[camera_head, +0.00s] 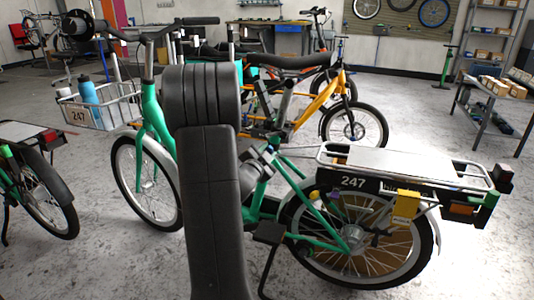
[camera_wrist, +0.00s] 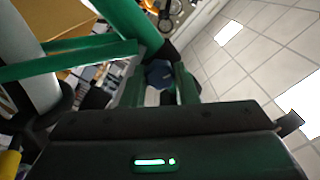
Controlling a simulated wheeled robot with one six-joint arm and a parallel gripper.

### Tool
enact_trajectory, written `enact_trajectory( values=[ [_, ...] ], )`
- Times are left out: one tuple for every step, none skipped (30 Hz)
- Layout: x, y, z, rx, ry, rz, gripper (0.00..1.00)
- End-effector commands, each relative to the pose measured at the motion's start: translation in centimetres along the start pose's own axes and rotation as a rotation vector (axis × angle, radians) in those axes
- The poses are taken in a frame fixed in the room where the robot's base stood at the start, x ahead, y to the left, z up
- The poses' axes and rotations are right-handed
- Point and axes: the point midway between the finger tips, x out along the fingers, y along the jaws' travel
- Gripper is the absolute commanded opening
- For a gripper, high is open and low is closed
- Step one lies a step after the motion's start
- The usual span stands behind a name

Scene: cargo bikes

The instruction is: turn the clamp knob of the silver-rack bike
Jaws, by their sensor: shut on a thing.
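The silver-rack bike is green, with a silver rear rack (camera_head: 400,160) and a plate reading 247. It stands across the middle of the head view, and my black arm hides part of its frame. In the wrist view, the dark blue clamp knob (camera_wrist: 159,74) sits between the fingertips of my gripper (camera_wrist: 161,90), beside the green bike tubes (camera_wrist: 70,62). My gripper is shut on the knob. The fingers partly cover the knob, so its turn angle is hard to tell. In the head view the grip is small and unclear by the seat tube.
The bike's front basket (camera_head: 103,112) holds a blue bottle (camera_head: 88,90). An orange bike (camera_head: 322,98) stands behind, and another bike (camera_head: 40,195) is at the left edge. A work table (camera_head: 497,105) stands at the right. Floor is clear at the lower right.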

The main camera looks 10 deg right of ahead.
Motion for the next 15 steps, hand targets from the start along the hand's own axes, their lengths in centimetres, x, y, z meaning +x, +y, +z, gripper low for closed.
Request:
enact_trajectory(
  values=[
    [-0.04,0.09,0.05,-0.001,-0.001,0.002,0.04],
    [-0.04,0.09,0.05,-0.001,-0.001,0.002,0.04],
    [-0.04,0.09,0.05,-0.001,-0.001,0.002,0.04],
    [-0.04,0.09,0.05,-0.001,-0.001,0.002,0.04],
    [-0.05,0.10,0.05,-0.001,-0.001,0.002,0.28],
    [-0.04,0.09,0.05,-0.002,-0.001,0.002,0.36],
    [-0.04,0.09,0.05,-0.002,-0.001,0.002,0.42],
    [-0.04,0.08,0.05,-0.002,-0.001,0.002,0.48],
    [-0.03,0.07,0.04,-0.002,-0.001,0.002,0.48],
    [-0.03,0.07,0.04,-0.002,-0.001,0.001,0.48],
    [-0.03,0.06,0.04,-0.002,-0.001,0.001,0.48],
    [-0.02,0.06,0.04,-0.002,-0.001,0.001,0.48],
    [-0.02,0.05,0.03,-0.002,-0.001,0.001,0.48],
    [-0.02,0.05,0.03,-0.002,-0.001,0.001,0.48],
    [-0.02,0.04,0.03,-0.002,-0.001,0.001,0.48]
  ],
)
